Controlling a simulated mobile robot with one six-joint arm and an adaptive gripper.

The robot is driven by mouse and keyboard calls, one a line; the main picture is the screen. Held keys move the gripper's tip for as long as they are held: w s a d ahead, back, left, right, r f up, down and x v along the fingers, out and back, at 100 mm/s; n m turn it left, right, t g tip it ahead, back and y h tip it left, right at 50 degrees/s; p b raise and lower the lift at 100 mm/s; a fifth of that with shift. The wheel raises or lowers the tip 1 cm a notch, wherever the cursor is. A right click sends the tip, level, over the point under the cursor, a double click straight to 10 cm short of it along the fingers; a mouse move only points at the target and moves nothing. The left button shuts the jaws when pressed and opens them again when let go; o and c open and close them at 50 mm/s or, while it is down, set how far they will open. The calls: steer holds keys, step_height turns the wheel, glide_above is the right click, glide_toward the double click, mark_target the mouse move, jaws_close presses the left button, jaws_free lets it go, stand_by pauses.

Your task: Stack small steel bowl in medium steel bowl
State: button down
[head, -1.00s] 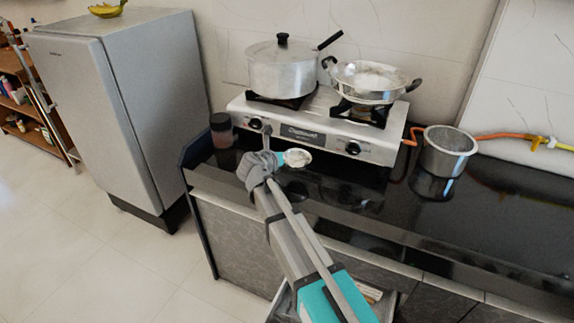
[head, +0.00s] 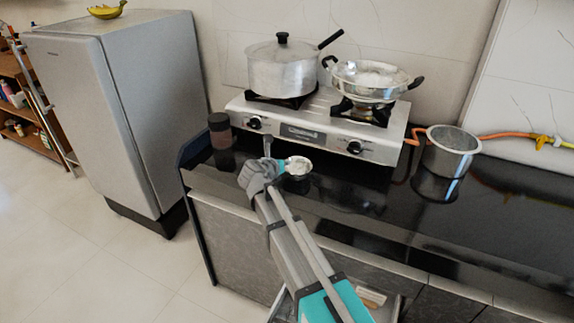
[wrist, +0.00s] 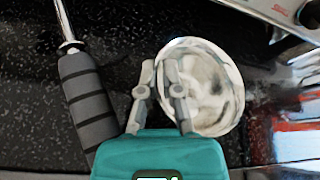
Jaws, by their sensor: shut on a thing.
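The small steel bowl (head: 300,165) is round, pale and shiny, low over the black counter in front of the stove. In the wrist view the bowl (wrist: 215,88) shows its inside, with one finger over its inner side and the other outside its left edge. My gripper (wrist: 162,85) is shut on its rim. In the head view my gripper (head: 277,166) is at the bowl's left. An open, deep steel vessel (head: 450,155) stands on the counter at the right; I cannot tell whether it is the medium bowl.
The stove (head: 310,128) carries a lidded pot (head: 283,70) and a two-handled steel pan (head: 370,82). A dark-lidded jar (head: 220,130) stands left of it. A rod with a black grip (wrist: 85,98) lies left of my fingers in the wrist view. The counter between bowl and steel vessel is clear.

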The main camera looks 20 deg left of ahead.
steer(key=shift+f, duration=0.1)
steer(key=c, duration=0.8)
jaws_free()
steer(key=shift+r, duration=0.2)
steer(key=p+v, duration=0.4)
steer(key=v, duration=0.6)
steer(key=shift+s+r, duration=0.1)
steer(key=shift+s, duration=0.1)
steer(key=shift+p+v, duration=0.35)
steer(key=shift+v, duration=0.45)
steer(key=shift+a, duration=0.1)
